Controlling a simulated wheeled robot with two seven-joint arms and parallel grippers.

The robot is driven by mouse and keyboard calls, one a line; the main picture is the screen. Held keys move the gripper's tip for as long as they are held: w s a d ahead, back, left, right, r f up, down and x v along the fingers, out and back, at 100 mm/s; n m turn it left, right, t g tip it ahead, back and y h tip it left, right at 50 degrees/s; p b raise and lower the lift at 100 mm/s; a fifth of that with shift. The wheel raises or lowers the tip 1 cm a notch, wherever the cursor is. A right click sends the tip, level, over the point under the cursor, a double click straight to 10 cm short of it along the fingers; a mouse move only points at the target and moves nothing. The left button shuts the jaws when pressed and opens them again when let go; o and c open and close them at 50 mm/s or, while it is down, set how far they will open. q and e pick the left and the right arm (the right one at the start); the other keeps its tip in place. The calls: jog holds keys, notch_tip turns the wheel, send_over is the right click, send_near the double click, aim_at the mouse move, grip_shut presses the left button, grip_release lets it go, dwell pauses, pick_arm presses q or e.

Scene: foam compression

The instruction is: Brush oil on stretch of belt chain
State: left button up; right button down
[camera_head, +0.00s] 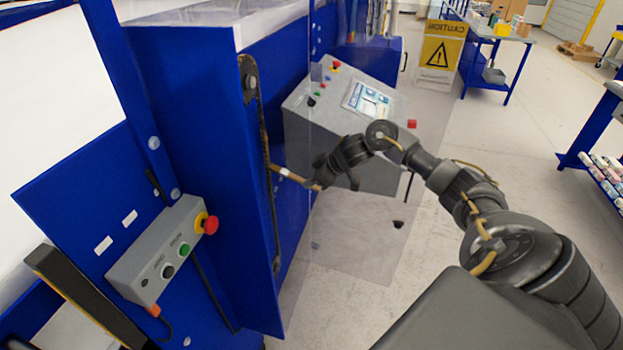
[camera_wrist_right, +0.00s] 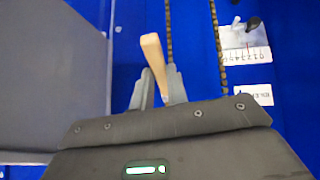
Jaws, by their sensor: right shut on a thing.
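The belt chain (camera_head: 266,150) runs as a long loop down the edge of a blue machine panel, between an upper sprocket (camera_head: 250,82) and a lower one. In the right wrist view two dark strands of the chain (camera_wrist_right: 219,48) cross the blue surface. My right gripper (camera_head: 322,180) is shut on a brush with a wooden handle (camera_head: 292,176). The brush reaches left toward the chain's middle; I cannot tell whether its tip touches. In the wrist view the handle (camera_wrist_right: 153,52) rises between the fingers (camera_wrist_right: 158,90); no bristles are discernible. My left gripper is not in view.
A clear panel (camera_head: 350,240) stands right of the chain, near my right arm. A grey control console (camera_head: 345,110) is behind. A grey button box (camera_head: 160,250) with a red stop button (camera_head: 210,224) is at left. In the wrist view a scale label (camera_wrist_right: 246,55) sits beside the chain.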

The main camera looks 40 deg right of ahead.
jog(key=shift+s, duration=0.1)
jog(key=shift+s+d, duration=0.55)
jog(key=shift+s, duration=0.25)
jog(key=shift+s+d, duration=0.55)
jog(key=shift+s, duration=0.2)
jog(key=shift+s+d, duration=0.55)
jog(key=shift+s, duration=0.25)
jog(key=shift+p, duration=0.3)
jog(key=shift+s+d+p, duration=0.2)
jog(key=shift+s+d, duration=0.25)
jog(key=shift+s, duration=0.2)
jog(key=shift+s+d+p, duration=0.15)
jog(key=shift+s+d, duration=0.25)
jog(key=shift+s, duration=0.2)
